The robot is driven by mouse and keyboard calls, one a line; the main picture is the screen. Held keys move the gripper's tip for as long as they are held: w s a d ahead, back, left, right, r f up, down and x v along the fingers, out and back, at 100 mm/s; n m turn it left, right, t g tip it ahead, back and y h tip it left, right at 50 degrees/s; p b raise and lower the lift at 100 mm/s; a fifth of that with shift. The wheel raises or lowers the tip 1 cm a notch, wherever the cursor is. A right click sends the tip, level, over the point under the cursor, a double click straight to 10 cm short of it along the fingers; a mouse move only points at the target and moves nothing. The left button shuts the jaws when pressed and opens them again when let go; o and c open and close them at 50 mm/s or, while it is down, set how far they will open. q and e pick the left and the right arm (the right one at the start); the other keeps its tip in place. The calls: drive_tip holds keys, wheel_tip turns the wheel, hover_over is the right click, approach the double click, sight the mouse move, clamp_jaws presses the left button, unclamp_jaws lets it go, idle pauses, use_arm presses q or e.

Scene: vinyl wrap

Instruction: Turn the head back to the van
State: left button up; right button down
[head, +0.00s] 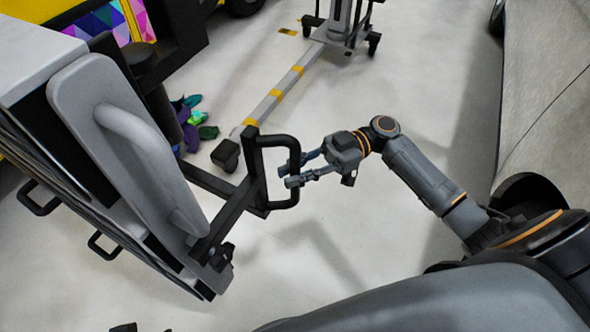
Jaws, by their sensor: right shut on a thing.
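The van is not clearly in view; a yellow surface with a coloured triangle pattern (104,24) shows at the top left, and I cannot tell whether it belongs to the van. My right gripper (291,173) is shut on the black loop handle (277,141) of a grey and black cart (75,50). Its fingers are around the handle's right-hand bar. My left gripper is not in view.
A wheeled stand (342,22) with a yellow-striped leg stands at the top. Purple and green scraps (194,122) lie on the floor beside the cart. A large grey vehicle-like body (545,100) borders the right. Pale floor (330,240) is clear between.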

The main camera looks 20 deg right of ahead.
drive_tip(key=m+t+p, duration=0.3)
drive_tip(key=t, duration=0.2)
approach(218, 236)
drive_tip(key=w+a, duration=0.3)
drive_tip(key=shift+w+a+r, duration=0.2)
drive_tip(key=shift+w+a, duration=0.05)
drive_tip(key=shift+a, duration=0.1)
drive_tip(key=a, duration=0.2)
drive_tip(key=s+a+m+t, duration=0.1)
drive_tip(key=a, duration=0.1)
drive_tip(key=a+t+h, duration=0.1)
drive_tip(key=a, duration=0.1)
drive_tip(key=shift+s+m, duration=0.15)
drive_tip(key=shift+m, duration=0.15)
drive_tip(key=a, duration=0.4)
drive_tip(key=shift+s+f, duration=0.1)
drive_tip(key=shift+s, duration=0.05)
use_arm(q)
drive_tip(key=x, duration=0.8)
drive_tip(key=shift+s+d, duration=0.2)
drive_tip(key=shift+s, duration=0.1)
use_arm(e)
drive_tip(key=shift+a, duration=0.65)
